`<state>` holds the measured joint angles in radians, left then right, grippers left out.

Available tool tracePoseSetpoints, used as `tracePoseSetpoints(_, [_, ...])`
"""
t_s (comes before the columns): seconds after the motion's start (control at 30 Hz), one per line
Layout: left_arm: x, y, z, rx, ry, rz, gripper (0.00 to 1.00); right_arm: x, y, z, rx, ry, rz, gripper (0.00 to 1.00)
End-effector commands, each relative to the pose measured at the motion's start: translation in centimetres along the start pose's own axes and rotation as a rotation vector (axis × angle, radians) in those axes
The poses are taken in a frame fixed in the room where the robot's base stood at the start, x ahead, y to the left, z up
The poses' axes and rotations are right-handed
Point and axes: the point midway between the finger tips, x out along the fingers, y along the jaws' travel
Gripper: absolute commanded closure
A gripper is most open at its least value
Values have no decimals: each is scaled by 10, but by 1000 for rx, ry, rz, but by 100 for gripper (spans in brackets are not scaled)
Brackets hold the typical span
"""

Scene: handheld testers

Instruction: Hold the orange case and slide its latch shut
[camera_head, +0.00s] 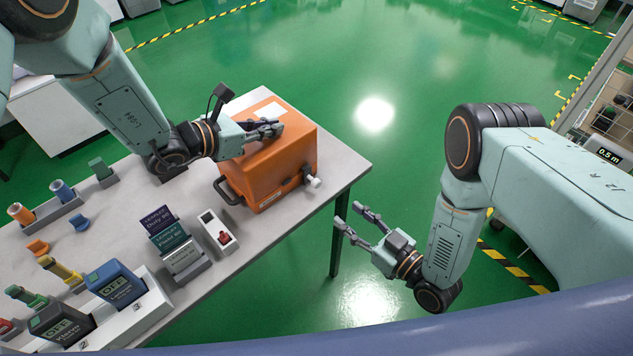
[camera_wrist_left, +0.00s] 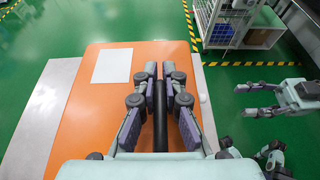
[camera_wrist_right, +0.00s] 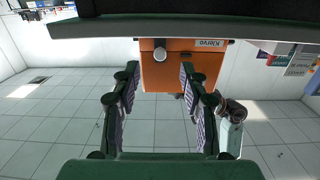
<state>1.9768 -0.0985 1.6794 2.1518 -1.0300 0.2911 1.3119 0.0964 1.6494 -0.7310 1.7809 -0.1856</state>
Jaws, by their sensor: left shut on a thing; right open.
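The orange case (camera_head: 276,166) stands upright at the table's right end, with a white label on top. A black side handle (camera_head: 227,191) and a pale latch knob (camera_head: 312,181) show on its sides. The knob also faces the right wrist camera (camera_wrist_right: 160,54); whether the latch is open or shut I cannot tell. My left gripper (camera_head: 268,131) is over the case top, shut on a black bar (camera_wrist_left: 160,110) that runs between its fingers. My right gripper (camera_head: 352,222) is open and empty, off the table's edge, apart from the case and pointing toward its knob side.
The table (camera_head: 215,275) holds a small white box with a red button (camera_head: 220,232), stacked cards (camera_head: 172,235), handheld testers (camera_head: 115,283) and coloured plugs left of the case. The table's right edge lies close to the case. Open green floor (camera_head: 400,80) lies beyond.

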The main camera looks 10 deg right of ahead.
Motion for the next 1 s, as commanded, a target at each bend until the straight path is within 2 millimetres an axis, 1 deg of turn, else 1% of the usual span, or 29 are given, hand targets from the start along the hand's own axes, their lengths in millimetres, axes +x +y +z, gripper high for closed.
tracePoseSetpoints(0.03, [0, 0, 1, 1, -2, 1, 100, 0, -1, -6, -6, 27, -3, 56])
tracePoseSetpoints(0.1, [0, 0, 1, 1, -1, 1, 100, 0, -1, -11, -11, 51, -4, 56])
tracePoseSetpoints(0.17, [0, 0, 1, 1, -1, 1, 100, 2, -1, -14, -15, 62, -3, 56])
tracePoseSetpoints(0.27, [0, 0, 1, 1, -1, 1, 100, 11, -1, -15, -21, 66, -4, 56])
tracePoseSetpoints(0.37, [0, 0, 1, 1, -1, 1, 100, 26, -1, -16, -21, 66, -4, 56])
tracePoseSetpoints(0.7, [0, 0, 1, 1, -1, 1, 100, 88, -1, -20, -19, 64, -2, 56])
tracePoseSetpoints(0.83, [0, 0, 1, 1, -1, 1, 100, 105, 0, -20, -18, 62, 0, 56])
tracePoseSetpoints(1.0, [0, 0, 1, 1, -1, 1, 100, 117, 0, -20, -17, 61, 0, 56])
